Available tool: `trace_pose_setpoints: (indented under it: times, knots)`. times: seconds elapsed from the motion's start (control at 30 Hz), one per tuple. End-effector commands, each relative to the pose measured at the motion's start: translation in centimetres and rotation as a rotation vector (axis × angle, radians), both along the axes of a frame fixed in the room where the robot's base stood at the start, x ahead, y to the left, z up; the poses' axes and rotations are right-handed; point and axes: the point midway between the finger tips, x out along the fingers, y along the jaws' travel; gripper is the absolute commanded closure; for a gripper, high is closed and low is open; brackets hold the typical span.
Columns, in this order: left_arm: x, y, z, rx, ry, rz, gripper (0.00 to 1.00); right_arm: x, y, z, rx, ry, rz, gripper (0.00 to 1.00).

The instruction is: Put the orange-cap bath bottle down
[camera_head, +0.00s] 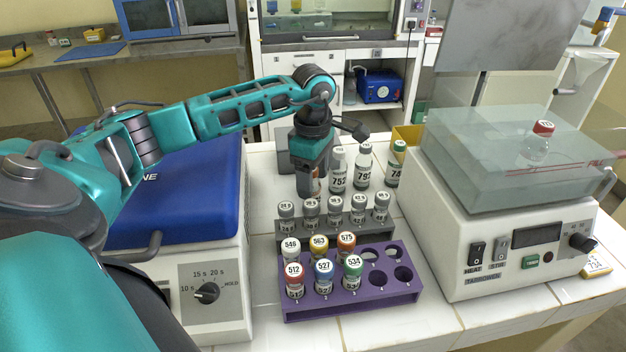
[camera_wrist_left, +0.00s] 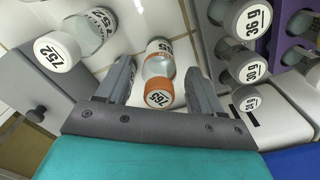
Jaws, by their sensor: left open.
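The orange-cap bottle (camera_wrist_left: 158,70) shows in the left wrist view with an orange cap and an orange-and-white label. It appears to stand on the white tiled bench, between the two spread fingers of my left gripper (camera_wrist_left: 161,76), with gaps on both sides. In the head view my left gripper (camera_head: 312,187) points down behind the grey rack, and only a small part of the orange-cap bottle (camera_head: 316,184) shows there. My right gripper is not in view.
White-capped bottles 752 (camera_head: 338,172) and 792 (camera_head: 363,168) stand close right of the gripper. A grey rack (camera_head: 372,230) and a purple rack (camera_head: 345,302) hold vials in front. The water bath (camera_head: 480,160) on the right holds a red-cap bottle (camera_head: 539,142). A blue-lidded machine (camera_head: 190,190) stands left.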

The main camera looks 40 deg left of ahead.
Motion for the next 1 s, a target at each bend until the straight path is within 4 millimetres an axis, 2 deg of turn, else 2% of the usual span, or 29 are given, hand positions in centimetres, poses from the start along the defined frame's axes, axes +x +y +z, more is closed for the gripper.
trace_pose_setpoints:
  times: [0.3, 0.5, 0.67, 1.0]
  knots:
    - [0.1, 0.0, 7.0, 0.000, -0.007, 0.000, 0.33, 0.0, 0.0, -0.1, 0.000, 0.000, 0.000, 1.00]
    - [0.1, 0.0, 9.9, -0.001, -0.004, 0.000, 0.33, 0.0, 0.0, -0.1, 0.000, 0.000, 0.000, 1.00]
    - [0.0, 0.0, 10.8, 0.001, -0.002, 0.000, 0.33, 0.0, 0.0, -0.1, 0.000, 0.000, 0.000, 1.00]
    - [0.0, 0.0, 10.8, 0.000, -0.001, 0.000, 0.33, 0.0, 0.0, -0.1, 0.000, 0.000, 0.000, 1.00]
